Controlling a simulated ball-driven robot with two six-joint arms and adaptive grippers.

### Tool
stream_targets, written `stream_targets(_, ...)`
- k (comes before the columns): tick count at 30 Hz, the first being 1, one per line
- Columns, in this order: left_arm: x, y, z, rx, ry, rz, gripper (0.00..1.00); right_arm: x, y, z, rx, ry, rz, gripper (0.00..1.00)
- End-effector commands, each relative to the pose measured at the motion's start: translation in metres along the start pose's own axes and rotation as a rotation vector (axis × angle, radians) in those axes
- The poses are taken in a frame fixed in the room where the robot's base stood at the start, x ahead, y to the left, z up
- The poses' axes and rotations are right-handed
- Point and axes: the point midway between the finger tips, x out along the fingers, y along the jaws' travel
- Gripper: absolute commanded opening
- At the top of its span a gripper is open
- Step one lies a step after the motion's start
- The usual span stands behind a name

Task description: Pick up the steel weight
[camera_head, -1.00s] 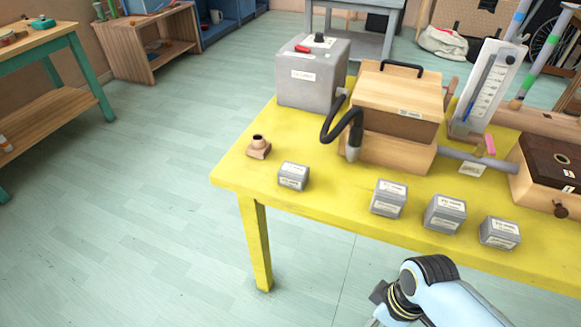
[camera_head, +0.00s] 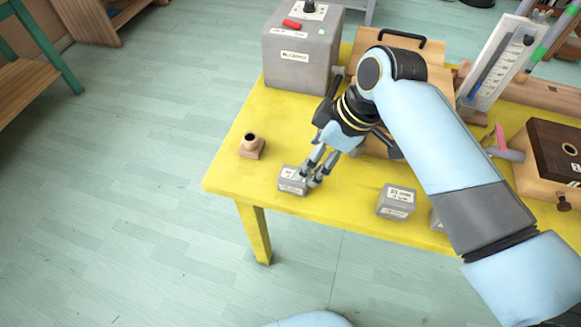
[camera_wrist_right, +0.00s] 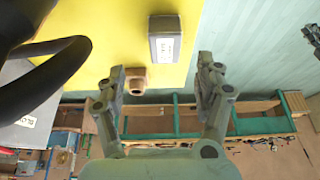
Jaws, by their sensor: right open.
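Small grey labelled blocks stand near the front edge of the yellow table; the lettering is too small to read, so I cannot tell which is the steel weight by its label. The leftmost grey block (camera_head: 291,180) is by my right gripper (camera_head: 315,172). That gripper is open, pointing down, its fingertips at the block's right side and overlapping it in the head view. In the right wrist view the grey block (camera_wrist_right: 165,40) lies beyond the open fingers (camera_wrist_right: 167,82), roughly in line with the gap between them. My left gripper is not in view.
Another grey block (camera_head: 396,201) stands to the right, with one more partly behind my arm. A small brown fitting (camera_head: 251,146) sits to the left. A large grey box (camera_head: 300,50) and a wooden box (camera_head: 436,72) stand behind. The table's left front corner is clear.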

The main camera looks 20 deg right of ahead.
Motion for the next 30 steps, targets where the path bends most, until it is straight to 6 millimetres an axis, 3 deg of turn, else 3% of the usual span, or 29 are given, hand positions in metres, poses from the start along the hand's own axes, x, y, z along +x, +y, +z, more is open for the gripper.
stream_targets(3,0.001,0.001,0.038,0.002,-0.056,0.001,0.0,0.021,-0.001,0.0,0.001,-0.001,-0.002,0.7)
stream_targets(7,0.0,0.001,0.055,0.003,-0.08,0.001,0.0,0.033,0.0,0.0,0.0,-0.001,0.0,0.7)
stream_targets(11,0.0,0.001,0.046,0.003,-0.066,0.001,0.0,0.045,-0.003,-0.002,0.001,0.0,-0.002,0.7)
stream_targets(18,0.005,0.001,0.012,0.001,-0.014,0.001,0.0,0.081,-0.007,-0.004,0.0,-0.001,0.001,0.7)
stream_targets(27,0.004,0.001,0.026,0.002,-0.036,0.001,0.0,0.086,-0.007,-0.003,0.0,-0.001,0.001,0.7)
stream_targets(30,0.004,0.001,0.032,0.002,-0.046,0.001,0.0,0.086,-0.007,-0.003,0.001,-0.001,0.001,0.57)
